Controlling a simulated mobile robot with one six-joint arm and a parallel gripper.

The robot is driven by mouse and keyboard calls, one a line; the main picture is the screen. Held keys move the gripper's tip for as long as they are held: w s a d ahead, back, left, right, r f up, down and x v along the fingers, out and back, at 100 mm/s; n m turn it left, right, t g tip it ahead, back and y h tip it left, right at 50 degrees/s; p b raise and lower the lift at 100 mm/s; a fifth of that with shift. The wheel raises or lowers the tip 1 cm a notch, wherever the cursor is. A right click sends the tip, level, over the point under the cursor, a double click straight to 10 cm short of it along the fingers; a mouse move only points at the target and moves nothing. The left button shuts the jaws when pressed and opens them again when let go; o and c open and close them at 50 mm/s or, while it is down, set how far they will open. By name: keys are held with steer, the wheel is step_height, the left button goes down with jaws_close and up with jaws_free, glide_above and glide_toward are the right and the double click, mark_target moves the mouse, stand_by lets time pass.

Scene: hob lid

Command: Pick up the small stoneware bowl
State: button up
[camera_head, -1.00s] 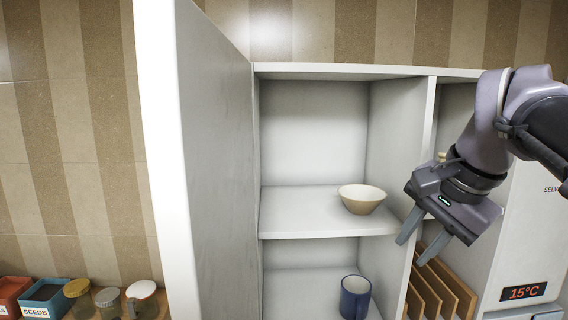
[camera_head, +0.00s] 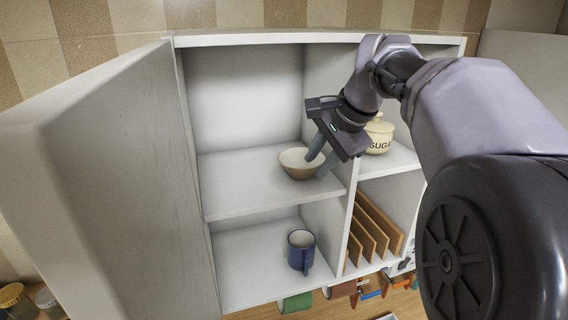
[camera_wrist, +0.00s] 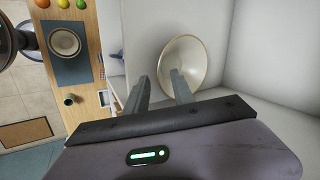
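The small stoneware bowl (camera_head: 291,168), cream inside and tan outside, stands upright on the upper left shelf of the open cabinet. It also shows in the wrist view (camera_wrist: 193,60). My gripper (camera_head: 314,168) is open at the bowl's right side. In the wrist view my gripper (camera_wrist: 158,77) has its two fingers apart with nothing clamped between them. One finger overlaps the bowl's near-left rim and the other lies outside it. I cannot tell whether either finger touches the bowl.
The cabinet's open door (camera_head: 110,190) stands at the left. An upright divider (camera_head: 350,215) is close right of the bowl. A sugar pot (camera_head: 379,135) is in the right compartment. A blue mug (camera_head: 301,252) stands below, beside upright boards (camera_head: 375,235). The shelf left of the bowl is clear.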

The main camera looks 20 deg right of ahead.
mark_target(316, 167)
steer(key=shift+x, duration=1.2)
steer(key=shift+w+f, duration=0.25)
steer(key=shift+f, duration=0.1)
steer(key=shift+s, duration=0.15)
jaws_close()
